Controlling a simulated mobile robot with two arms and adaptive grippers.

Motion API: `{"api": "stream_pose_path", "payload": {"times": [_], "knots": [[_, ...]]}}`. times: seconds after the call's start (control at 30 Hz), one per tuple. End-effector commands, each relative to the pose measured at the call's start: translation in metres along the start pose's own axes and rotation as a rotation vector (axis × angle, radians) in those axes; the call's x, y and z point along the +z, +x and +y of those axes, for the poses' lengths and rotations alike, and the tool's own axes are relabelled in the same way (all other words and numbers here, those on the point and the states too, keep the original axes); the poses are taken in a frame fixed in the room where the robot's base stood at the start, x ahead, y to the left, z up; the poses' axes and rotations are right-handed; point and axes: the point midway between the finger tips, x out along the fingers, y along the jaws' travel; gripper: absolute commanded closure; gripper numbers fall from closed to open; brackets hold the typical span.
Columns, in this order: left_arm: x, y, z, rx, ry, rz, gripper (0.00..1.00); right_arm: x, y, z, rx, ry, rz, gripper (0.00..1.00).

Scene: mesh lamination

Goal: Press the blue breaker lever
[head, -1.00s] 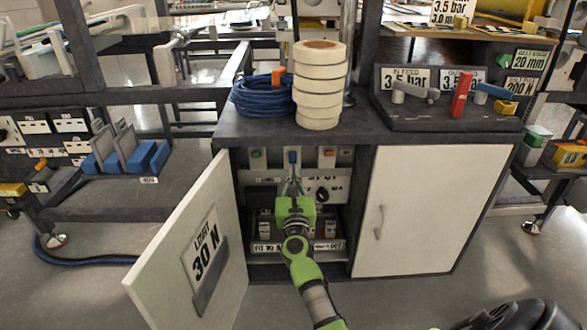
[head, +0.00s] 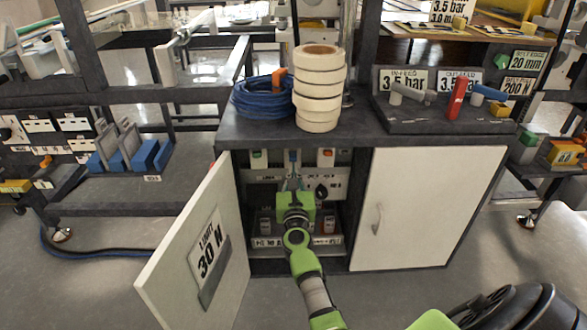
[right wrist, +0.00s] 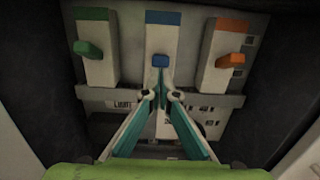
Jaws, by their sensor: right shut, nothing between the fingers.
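The blue breaker lever (right wrist: 160,61) sticks out of the middle white breaker, under a blue band, in the right wrist view. In the head view it is a small blue spot (head: 293,156) inside the open cabinet, partly hidden by my gripper. My right gripper (right wrist: 160,92) is shut and empty, with its fingertips just below the blue lever in the picture. I cannot tell whether they touch it. In the head view the right gripper (head: 293,178) reaches into the cabinet. My left gripper is not in view.
A green-lever breaker (right wrist: 90,50) stands left of the blue one and an orange-lever breaker (right wrist: 228,60) right of it. The cabinet's left door (head: 195,245) hangs open; the right door (head: 425,200) is closed. Tape rolls (head: 319,90) and a blue coil (head: 262,97) lie on top.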

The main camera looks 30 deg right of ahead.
Motion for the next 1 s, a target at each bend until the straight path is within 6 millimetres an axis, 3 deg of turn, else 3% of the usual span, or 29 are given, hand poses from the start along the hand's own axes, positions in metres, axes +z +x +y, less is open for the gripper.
{"api": "stream_pose_path", "payload": {"times": [0.37, 0.63, 1.0], "knots": [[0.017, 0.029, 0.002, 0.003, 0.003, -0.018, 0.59, 0.007, 0.000, 0.000, 0.000, 0.000, -0.001, 1.00], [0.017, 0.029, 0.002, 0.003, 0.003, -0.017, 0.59, 0.005, -0.002, 0.000, 0.000, 0.000, 0.000, 1.00], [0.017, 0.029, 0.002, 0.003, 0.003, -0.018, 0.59, 0.004, -0.057, 0.000, 0.000, 0.000, 0.002, 1.00]]}}
